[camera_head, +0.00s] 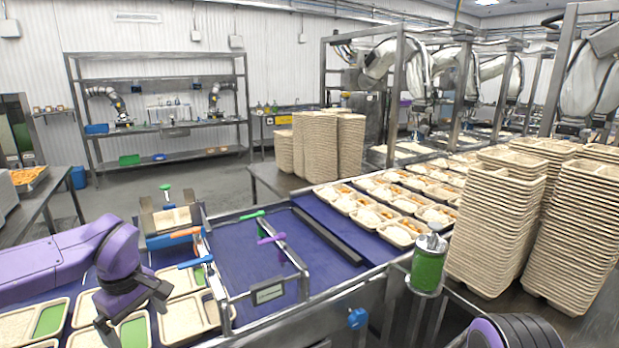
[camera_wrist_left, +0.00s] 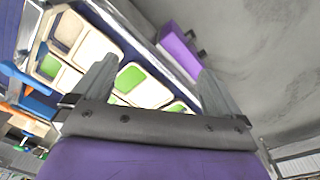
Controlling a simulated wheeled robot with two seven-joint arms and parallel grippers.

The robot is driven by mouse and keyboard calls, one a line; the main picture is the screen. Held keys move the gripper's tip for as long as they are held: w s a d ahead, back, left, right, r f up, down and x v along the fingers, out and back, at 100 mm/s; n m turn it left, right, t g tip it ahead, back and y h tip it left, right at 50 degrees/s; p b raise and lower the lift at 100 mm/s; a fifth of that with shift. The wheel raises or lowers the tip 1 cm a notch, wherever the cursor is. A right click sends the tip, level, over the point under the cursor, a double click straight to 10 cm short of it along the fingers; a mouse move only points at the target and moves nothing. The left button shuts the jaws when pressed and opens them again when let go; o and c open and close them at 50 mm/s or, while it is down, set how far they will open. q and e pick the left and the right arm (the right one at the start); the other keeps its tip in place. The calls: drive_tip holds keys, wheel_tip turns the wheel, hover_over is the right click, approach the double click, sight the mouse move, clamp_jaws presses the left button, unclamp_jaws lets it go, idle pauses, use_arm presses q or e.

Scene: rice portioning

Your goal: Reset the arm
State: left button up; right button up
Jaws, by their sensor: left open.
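My left arm (camera_head: 60,265) is purple and comes in from the left. Its gripper (camera_head: 133,310) points down over compartment trays on the blue conveyor and is open, with nothing between its fingers. In the left wrist view the two grey fingers (camera_wrist_left: 157,85) are spread apart. Beneath them lie pale trays, including a tray with a green compartment (camera_wrist_left: 130,77). In the head view, a tray with a green compartment (camera_head: 48,320) is left of the gripper and a rice tray (camera_head: 180,318) is right of it. My right gripper is not in view.
Metal guide rails with coloured clamps, including a purple clamp (camera_head: 271,239), stand right of the gripper. A green-filled canister (camera_head: 428,265) and tall tray stacks (camera_head: 500,225) stand at the right.

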use_arm(q)
wheel_tip(320, 180, down, 6)
drive_tip(key=w+a+n+t+y+b, duration=0.1)
drive_tip(key=w+a+n+t+y, duration=0.15)
drive_tip(key=n+y, duration=0.2)
drive_tip(key=s+d+f+m+t+b, duration=0.1)
drive_tip(key=s+d+f+t+b, duration=0.15)
drive_tip(key=f, duration=0.75)
drive_tip(key=s+d+f+m+t+b, duration=0.1)
drive_tip(key=s+d+f+m+b, duration=0.15)
drive_tip(key=f, duration=0.65)
drive_tip(key=s+f+m+g+h+b, duration=0.1)
drive_tip(key=s+f+m+g+b, duration=0.2)
drive_tip(key=s+f, duration=2)
drive_tip(key=s+m+b, duration=0.2)
drive_tip(key=m+b, duration=0.2)
drive_tip(key=b, duration=0.1)
drive_tip(key=shift+s+d+m, duration=0.3)
drive_tip(key=shift+s+m, duration=0.1)
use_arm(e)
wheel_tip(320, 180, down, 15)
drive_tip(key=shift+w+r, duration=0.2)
use_arm(q)
drive_tip(key=shift+h, duration=0.25)
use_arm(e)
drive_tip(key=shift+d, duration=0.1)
